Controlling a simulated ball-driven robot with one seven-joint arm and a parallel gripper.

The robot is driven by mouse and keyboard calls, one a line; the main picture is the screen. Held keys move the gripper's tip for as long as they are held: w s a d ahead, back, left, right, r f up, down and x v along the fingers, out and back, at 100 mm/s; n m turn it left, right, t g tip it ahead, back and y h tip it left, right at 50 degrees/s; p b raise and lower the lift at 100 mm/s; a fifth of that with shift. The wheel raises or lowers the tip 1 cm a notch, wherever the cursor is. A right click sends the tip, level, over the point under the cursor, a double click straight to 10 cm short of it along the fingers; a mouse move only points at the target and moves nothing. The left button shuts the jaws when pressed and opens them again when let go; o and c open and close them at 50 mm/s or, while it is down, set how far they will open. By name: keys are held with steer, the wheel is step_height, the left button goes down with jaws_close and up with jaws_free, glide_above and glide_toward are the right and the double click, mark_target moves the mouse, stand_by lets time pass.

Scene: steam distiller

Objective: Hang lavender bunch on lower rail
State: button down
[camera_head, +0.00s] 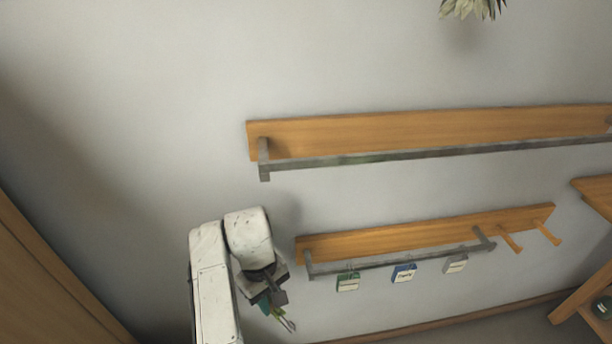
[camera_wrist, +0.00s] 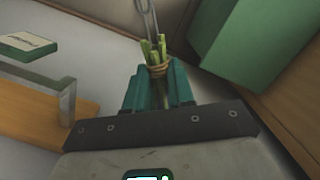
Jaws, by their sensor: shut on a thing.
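My gripper (camera_head: 265,296) is low in the head view, left of the lower rail (camera_head: 325,272). It is shut on the lavender bunch (camera_head: 278,313), of which green stems show in the head view. In the wrist view, the teal fingers (camera_wrist: 160,88) close around the stems (camera_wrist: 157,55), tied with brown twine. A metal hook (camera_wrist: 150,18) extends from the stems. The flower heads are hidden. The lower rail is a grey bar on a wooden board, and its end also shows at left in the wrist view (camera_wrist: 50,84), apart from the bunch.
An upper rail (camera_head: 400,155) runs above. A wooden panel (camera_head: 40,290) is at far left. A green block (camera_wrist: 235,40) is at upper right in the wrist view.

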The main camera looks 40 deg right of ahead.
steer(key=shift+w+d+r+g, duration=0.25)
steer(key=shift+w+d+g, duration=0.05)
steer(key=shift+g, duration=0.4)
steer(key=shift+w+a+r, duration=0.1)
steer(key=shift+w+a, duration=0.05)
steer(key=shift+g, duration=0.4)
steer(key=shift+a+g, duration=0.1)
steer(key=shift+g, duration=0.4)
